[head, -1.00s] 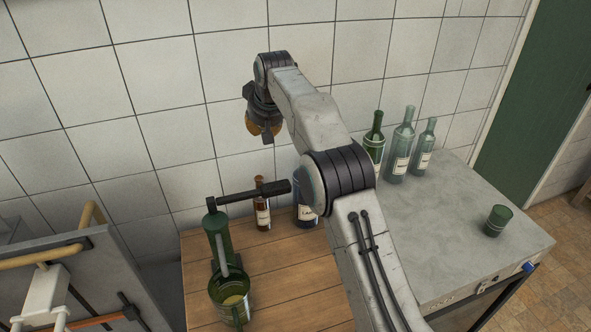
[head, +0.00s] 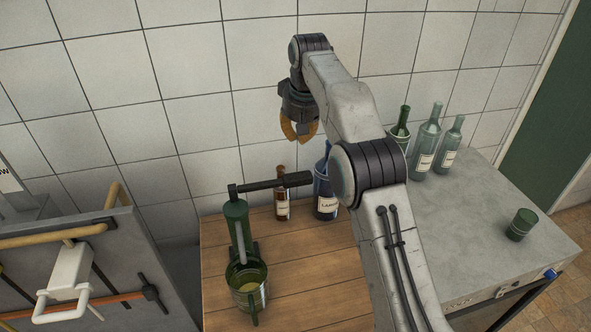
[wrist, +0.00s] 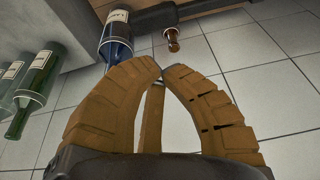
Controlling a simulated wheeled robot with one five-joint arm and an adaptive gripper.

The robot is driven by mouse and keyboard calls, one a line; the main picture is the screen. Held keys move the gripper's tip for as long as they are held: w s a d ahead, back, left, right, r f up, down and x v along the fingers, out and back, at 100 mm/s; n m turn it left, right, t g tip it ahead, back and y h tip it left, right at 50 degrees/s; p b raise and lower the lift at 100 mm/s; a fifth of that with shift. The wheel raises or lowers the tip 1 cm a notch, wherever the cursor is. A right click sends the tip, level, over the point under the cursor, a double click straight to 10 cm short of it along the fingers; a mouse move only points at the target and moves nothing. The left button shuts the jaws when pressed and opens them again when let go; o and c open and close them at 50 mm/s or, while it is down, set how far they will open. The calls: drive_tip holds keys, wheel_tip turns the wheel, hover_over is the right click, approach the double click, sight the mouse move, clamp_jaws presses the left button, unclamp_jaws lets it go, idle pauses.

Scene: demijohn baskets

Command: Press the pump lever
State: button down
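The green hand pump (head: 236,225) stands upright on the left of the wooden table in the head view. Its black lever (head: 280,182) sticks out level to the right from the pump top. My gripper (head: 301,136) hangs above and behind the lever's free end, apart from it, with nothing held. In the wrist view the brown padded fingers (wrist: 160,66) curve together and their tips look closed.
A brown bottle (head: 282,195) and a blue bottle (head: 324,195) stand behind and right of the lever. A tiled wall (head: 190,90) rises close behind.

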drive_tip(key=p, duration=0.3)
hover_over(295, 174)
drive_tip(key=f, duration=1)
drive_tip(key=shift+s+f, duration=0.35)
drive_tip(key=shift+s, duration=0.05)
drive_tip(key=shift+f+p, duration=1.35)
drive_tip(key=shift+p, duration=0.25)
drive_tip(key=shift+f, duration=0.1)
